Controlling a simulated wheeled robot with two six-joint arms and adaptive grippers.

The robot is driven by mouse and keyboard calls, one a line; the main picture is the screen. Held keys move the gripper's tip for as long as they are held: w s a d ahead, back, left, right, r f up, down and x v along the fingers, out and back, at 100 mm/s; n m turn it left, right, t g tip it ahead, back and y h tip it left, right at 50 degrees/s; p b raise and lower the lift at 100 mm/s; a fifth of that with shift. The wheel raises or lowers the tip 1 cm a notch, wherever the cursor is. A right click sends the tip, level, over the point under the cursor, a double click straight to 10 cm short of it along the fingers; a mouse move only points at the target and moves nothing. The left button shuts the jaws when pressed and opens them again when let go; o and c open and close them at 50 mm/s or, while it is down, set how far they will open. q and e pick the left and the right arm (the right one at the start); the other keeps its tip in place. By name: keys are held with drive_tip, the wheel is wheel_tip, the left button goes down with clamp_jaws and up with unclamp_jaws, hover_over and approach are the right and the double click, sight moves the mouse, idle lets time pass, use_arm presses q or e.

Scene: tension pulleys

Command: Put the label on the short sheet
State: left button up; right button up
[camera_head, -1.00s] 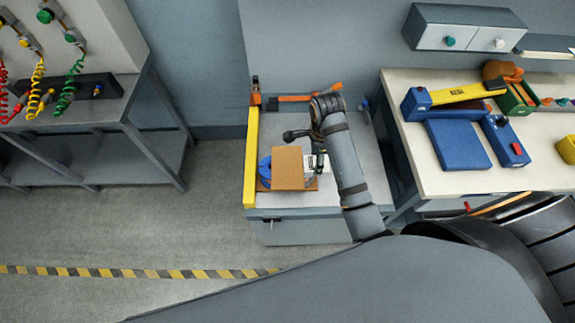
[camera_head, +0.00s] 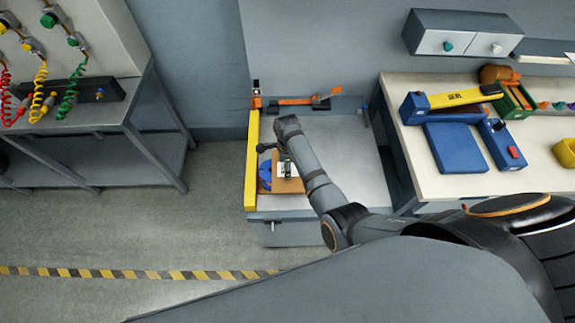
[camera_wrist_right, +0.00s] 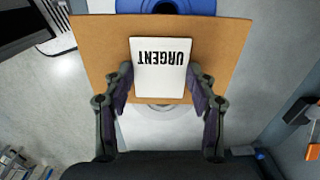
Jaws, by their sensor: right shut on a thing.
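The white label (camera_wrist_right: 160,72) reads "URGENT" and is upside down in the right wrist view. My right gripper (camera_wrist_right: 160,88) is shut on it, with one finger at each side edge. The label is over the brown sheet (camera_wrist_right: 105,48), near its lower edge in that view; whether they touch cannot be told. In the head view the label and my right gripper (camera_head: 287,170) are over the brown sheet (camera_head: 292,186) on the grey bench, partly covered by my arm. My left gripper is not in view.
A blue round-ended object (camera_head: 264,175) is beside the sheet. A yellow bar (camera_head: 251,160) runs along the bench's left edge. An orange-handled tool (camera_head: 308,101) lies at the back. The bench's right side is clear. Blue equipment (camera_head: 457,146) stands on the right table.

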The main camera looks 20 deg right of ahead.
drive_tip(key=shift+s+f, duration=0.25)
drive_tip(key=shift+f, duration=0.1)
drive_tip(key=shift+s+f+b, duration=0.15)
drive_tip(key=shift+f+b, duration=0.15)
drive_tip(key=shift+c, duration=0.8)
drive_tip(key=o, duration=0.8)
drive_tip(key=shift+o, duration=0.8)
drive_tip(key=shift+f, duration=0.1)
drive_tip(key=shift+w, duration=0.3)
drive_tip(key=shift+r, duration=0.2)
